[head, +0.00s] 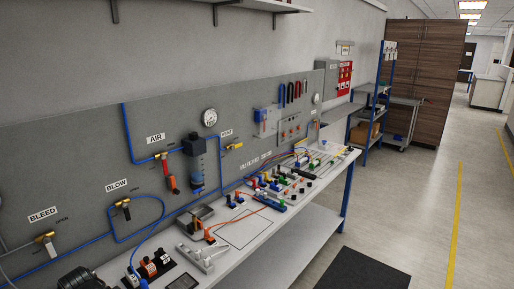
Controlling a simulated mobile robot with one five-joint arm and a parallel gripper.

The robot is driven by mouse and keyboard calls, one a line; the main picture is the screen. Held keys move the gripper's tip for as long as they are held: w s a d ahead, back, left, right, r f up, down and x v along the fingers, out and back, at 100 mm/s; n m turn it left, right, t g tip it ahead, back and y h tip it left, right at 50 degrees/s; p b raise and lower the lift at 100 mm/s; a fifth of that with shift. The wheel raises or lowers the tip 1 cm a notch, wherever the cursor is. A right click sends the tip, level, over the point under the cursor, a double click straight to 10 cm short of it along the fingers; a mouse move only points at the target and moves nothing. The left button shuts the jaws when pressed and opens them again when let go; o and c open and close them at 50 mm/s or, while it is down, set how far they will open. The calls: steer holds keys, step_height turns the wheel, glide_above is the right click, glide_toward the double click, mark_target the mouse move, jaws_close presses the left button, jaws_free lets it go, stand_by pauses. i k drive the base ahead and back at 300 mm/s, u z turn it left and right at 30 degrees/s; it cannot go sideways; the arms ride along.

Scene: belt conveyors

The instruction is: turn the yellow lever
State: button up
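The yellow lever (234,146) is small in the head view. It sits on the grey wall panel (80,160) just below the VENT label (227,133), to the right of a blue-and-grey cylinder unit (195,165). It appears to lie roughly level, pointing right. A blue tube runs down next to it. My gripper is not in this view, so its state does not show.
Other levers are red under AIR (171,183), black under BLOW (126,211) and white under BLEED (51,246). A bench (285,236) crowded with small parts stands below the panel. Open floor (415,220) and a dark mat (360,270) lie to the right.

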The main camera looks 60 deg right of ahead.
mark_target(232, 147)
steer(key=z, duration=3.05)
steer(key=k, duration=0.3)
steer(key=u, duration=1.2)
steer(key=i, duration=1)
steer(key=u, duration=0.1)
